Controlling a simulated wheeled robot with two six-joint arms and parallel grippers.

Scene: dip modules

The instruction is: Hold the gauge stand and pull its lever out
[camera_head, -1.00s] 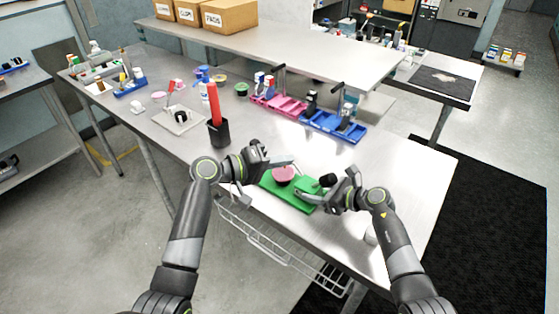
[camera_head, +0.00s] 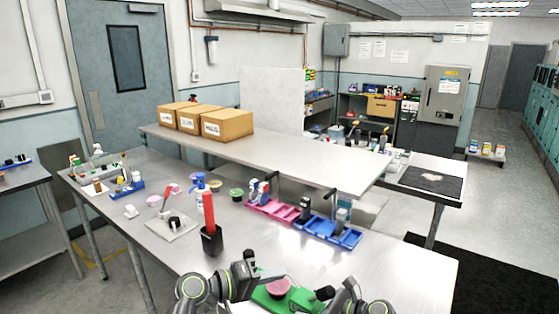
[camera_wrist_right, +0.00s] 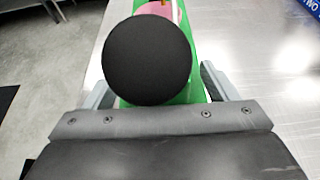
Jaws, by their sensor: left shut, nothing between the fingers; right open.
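The gauge stand has a green base (camera_head: 262,302) with a pink round part (camera_head: 277,287) on it. It lies at the bottom of the head view, partly cut off and partly behind my arms. A black round knob (camera_wrist_right: 147,60), seemingly the lever's end, is large in the right wrist view, with the green base behind it. My left gripper (camera_head: 284,277) is shut and empty, above the stand's far left side. My right gripper (camera_wrist_right: 158,88) is open, with its fingers on either side of the knob; contact cannot be told.
A black cup (camera_head: 212,240) with a red stick stands behind my left gripper. A white plate (camera_head: 172,228) with a black part is left of it. Pink trays (camera_head: 272,209) and blue trays (camera_head: 328,232) lie farther back. Bare table (camera_head: 410,265) is at the right.

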